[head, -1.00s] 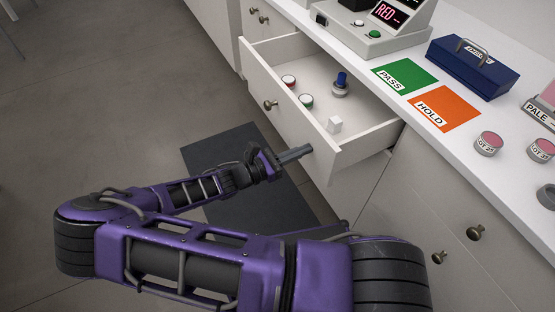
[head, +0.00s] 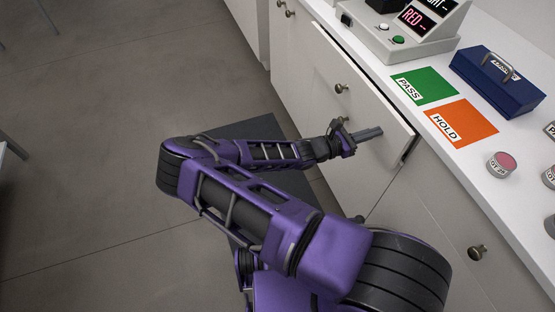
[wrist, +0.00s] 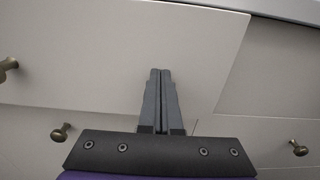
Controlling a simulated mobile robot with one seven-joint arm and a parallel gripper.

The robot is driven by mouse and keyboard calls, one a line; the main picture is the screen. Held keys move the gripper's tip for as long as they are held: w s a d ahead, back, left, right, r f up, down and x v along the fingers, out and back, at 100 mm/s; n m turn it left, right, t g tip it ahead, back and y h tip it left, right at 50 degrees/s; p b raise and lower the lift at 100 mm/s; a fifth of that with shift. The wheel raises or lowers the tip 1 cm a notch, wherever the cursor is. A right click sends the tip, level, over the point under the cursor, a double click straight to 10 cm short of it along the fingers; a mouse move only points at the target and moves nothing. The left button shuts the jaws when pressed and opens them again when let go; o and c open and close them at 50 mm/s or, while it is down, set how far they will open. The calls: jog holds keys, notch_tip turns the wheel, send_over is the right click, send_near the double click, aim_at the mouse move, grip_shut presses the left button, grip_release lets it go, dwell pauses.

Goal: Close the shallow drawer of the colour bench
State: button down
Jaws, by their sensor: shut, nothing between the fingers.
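The shallow drawer's pale front (head: 365,110) shows in the head view below the colour bench's white top (head: 440,90). Its inside is no longer visible. A dark gap at its right end shows that the front stands slightly proud of the bench. My gripper (head: 381,131) is shut and empty, with its fingertips at the right part of the front. In the wrist view, the closed fingers (wrist: 160,74) point at the flat drawer front (wrist: 90,50); I cannot tell if they touch. The drawer's brass knob (head: 340,88) is to the left of the fingers.
A green PASS card (head: 424,86) and an orange HOLD card (head: 460,122) lie on the top. A dark mat (head: 250,130) lies on the open floor.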

aim_at(384, 129)
jog(key=x, duration=0.4)
jog(key=shift+d, duration=0.2)
jog(key=shift+w+d+r, duration=0.1)
jog(key=shift+d, duration=0.05)
jog(key=shift+r, duration=0.1)
jog(key=shift+a+p, duration=0.35)
jog(key=shift+a, duration=0.05)
jog(key=v, duration=1.3)
jog(key=shift+a, duration=0.35)
